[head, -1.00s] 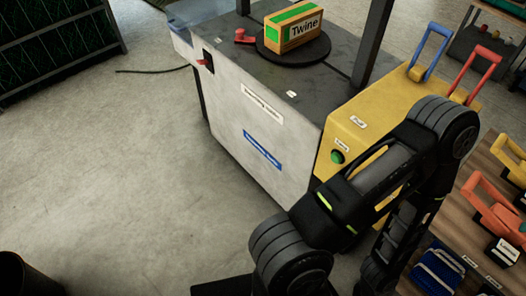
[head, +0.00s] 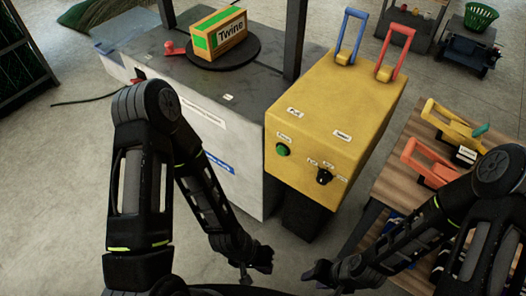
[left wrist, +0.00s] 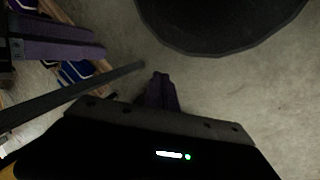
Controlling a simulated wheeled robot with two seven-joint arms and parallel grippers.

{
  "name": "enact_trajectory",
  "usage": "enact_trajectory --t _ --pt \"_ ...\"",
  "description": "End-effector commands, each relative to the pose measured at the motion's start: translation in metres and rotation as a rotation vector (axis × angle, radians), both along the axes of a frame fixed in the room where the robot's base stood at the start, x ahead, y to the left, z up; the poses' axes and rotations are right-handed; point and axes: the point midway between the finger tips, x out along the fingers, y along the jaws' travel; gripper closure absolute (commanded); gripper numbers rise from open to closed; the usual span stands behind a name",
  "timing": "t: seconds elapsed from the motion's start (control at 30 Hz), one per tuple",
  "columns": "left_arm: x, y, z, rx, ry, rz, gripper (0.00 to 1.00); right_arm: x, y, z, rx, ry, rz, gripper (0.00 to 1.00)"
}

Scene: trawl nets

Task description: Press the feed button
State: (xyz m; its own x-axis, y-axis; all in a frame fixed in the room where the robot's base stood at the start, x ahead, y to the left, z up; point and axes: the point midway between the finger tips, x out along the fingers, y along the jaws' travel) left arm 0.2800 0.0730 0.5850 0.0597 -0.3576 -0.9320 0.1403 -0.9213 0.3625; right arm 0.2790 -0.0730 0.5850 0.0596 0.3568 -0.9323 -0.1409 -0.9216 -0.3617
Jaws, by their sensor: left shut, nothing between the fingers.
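The green round button (head: 283,150) sits on the front face of the yellow box (head: 330,115), under a small white label too small to read surely. Nothing covers it in the head view. My left gripper (head: 246,277) is low in front of the box, below and left of the button and apart from it. In the left wrist view its fingers (left wrist: 160,92) are together with nothing between them. My right gripper (head: 312,274) is low in front of the box too, to the right of the left one; its jaws are too small to read.
A black knob (head: 323,176) sits right of the button. Blue (head: 350,36) and red (head: 394,52) levers stand on top. A grey machine (head: 170,85) adjoins on the left, carrying a Twine box (head: 218,38). A wooden table (head: 395,180) with tools is at right.

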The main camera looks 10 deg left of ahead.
Motion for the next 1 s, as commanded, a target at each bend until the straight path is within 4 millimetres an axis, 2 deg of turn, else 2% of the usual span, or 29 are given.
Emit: enact_trajectory --t 0.27,0.37,0.47,0.53,0.67,0.77,0.8,0.9,1.0 --pt "0.000 0.001 -0.001 0.001 0.003 0.005 1.00 0.000 0.000 0.000 0.000 0.000 0.000 0.64" --pt "0.001 0.008 -0.004 0.011 0.041 0.055 1.00 0.000 0.000 -0.003 0.000 0.000 0.000 0.64" --pt "0.000 0.023 -0.010 0.026 0.139 0.186 1.00 0.000 0.000 -0.010 0.000 -0.001 0.000 0.64" --pt "-0.001 0.035 -0.014 0.030 0.252 0.342 1.00 0.000 0.000 -0.016 0.000 -0.001 0.001 0.64" --pt "0.006 0.050 -0.007 -0.033 0.538 0.762 1.00 0.000 0.000 -0.033 0.000 -0.001 0.001 0.64" --pt "0.035 0.049 0.017 -0.199 0.798 1.134 1.00 0.000 0.000 -0.047 0.000 -0.002 0.002 0.64" --pt "0.055 0.048 0.033 -0.299 0.901 1.270 1.00 0.000 0.000 -0.052 -0.001 -0.001 0.001 0.64" --pt "0.101 0.052 0.074 -0.537 1.094 1.484 1.00 0.000 0.000 -0.060 -0.001 -0.002 0.001 0.64" --pt "0.139 0.064 0.111 -0.744 1.221 1.588 1.00 0.000 -0.001 -0.065 -0.001 -0.003 0.002 0.64"
